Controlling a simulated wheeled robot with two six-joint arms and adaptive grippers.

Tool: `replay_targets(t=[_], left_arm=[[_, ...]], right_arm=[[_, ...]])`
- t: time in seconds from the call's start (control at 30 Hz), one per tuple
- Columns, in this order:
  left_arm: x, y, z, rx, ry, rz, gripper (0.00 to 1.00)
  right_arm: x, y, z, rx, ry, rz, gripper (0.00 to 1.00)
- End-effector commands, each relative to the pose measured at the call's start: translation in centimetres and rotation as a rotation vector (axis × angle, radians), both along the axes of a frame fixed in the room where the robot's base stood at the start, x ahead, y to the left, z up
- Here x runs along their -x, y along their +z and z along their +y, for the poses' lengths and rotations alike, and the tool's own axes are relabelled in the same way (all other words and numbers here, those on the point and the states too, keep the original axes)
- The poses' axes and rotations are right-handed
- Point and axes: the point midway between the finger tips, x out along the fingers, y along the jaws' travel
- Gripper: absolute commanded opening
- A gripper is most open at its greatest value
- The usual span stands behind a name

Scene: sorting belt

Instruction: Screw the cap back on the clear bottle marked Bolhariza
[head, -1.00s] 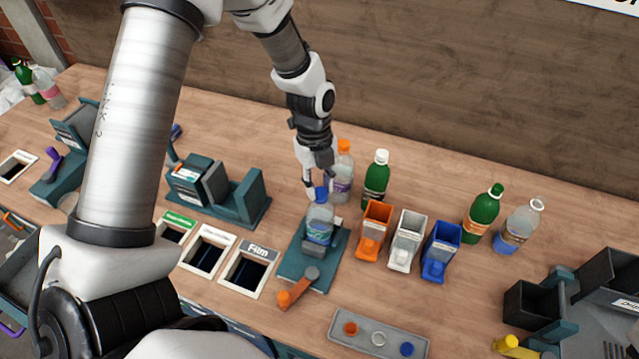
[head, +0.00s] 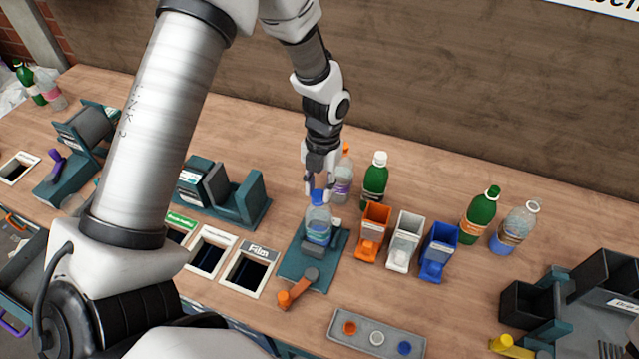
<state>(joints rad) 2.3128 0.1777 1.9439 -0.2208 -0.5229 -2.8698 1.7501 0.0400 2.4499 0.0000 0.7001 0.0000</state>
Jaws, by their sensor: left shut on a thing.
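A clear bottle with a blue-and-green label (head: 318,229) stands upright in a teal clamp stand (head: 297,262) with an orange-handled lever. The label is too small to read, so I cannot confirm the name Bolhariza. A blue cap (head: 318,197) is at the bottle's mouth. My left gripper (head: 318,188) points down from above and is shut on the blue cap. The fingers partly hide the cap, and I cannot tell how far it is threaded. My right gripper is not in view.
Behind stand a clear orange-capped bottle (head: 342,182) and a green white-capped bottle (head: 375,181). Orange (head: 372,232), white (head: 403,242) and blue (head: 438,252) dispensers stand close on the right. A grey tray (head: 340,340) with three caps lies in front. Film opening (head: 241,288) is left.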

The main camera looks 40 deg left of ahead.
Motion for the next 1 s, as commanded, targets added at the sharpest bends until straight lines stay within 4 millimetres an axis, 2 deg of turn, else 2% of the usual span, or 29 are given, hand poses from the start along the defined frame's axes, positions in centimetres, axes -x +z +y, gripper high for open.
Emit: replay_targets(t=[0.07, 0.1, 0.17, 0.2, 0.57, 0.67, 0.9, 1.0], left_arm=[[0.2, -0.3, 0.0, 0.001, 0.002, 0.007, 0.00], [0.2, -0.3, 0.0, 0.001, 0.002, 0.007, 0.33], [0.2, -0.2, 0.0, 0.001, 0.003, 0.006, 0.55], [0.2, -0.2, 0.0, 0.001, 0.003, 0.005, 0.59], [-0.1, 0.5, 0.0, 0.000, 0.005, 0.000, 0.59], [-0.4, 2.1, 0.1, 0.001, 0.005, -0.003, 0.59], [-1.3, 8.1, 0.3, 0.001, 0.005, -0.003, 0.59], [-1.6, 10.1, 0.4, 0.000, 0.004, -0.001, 0.59]], right_arm=[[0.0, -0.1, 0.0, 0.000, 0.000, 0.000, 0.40], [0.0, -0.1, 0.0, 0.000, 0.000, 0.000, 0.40], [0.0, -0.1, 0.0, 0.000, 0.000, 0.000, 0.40], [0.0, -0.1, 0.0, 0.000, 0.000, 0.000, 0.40], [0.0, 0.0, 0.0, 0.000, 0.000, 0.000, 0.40], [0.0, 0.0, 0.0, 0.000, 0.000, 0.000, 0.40], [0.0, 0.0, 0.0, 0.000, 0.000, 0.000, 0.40], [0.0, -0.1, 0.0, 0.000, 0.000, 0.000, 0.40]])
